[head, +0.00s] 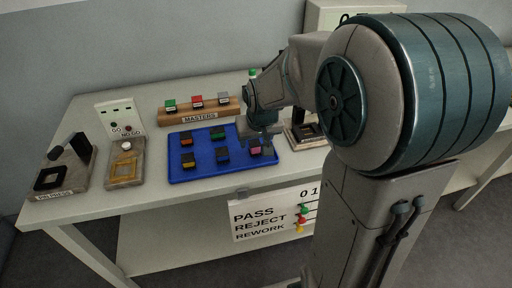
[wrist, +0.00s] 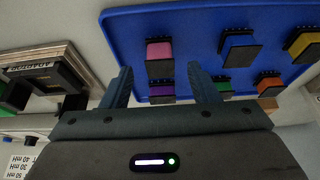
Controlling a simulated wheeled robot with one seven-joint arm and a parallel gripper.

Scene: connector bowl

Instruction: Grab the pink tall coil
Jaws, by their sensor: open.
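The pink coil (head: 255,151) stands on a black base in the front right part of the blue tray (head: 205,175). In the wrist view the pink coil (wrist: 158,52) shows just beyond the fingertips. My gripper (head: 262,139) is over the tray's right side, open and empty. In the wrist view its two fingers (wrist: 163,80) are spread, with a purple coil (wrist: 160,90) showing between them, partly cut off by the gripper body. I cannot tell the height of the fingertips above the coils.
Blue (head: 222,155), yellow (head: 189,160), green (head: 218,133) and orange (head: 187,140) coils share the tray. A wooden masters rack (head: 200,110) stands behind it. Gauge fixtures (head: 125,165) stand at left, and another fixture (head: 300,135) is close right of the tray.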

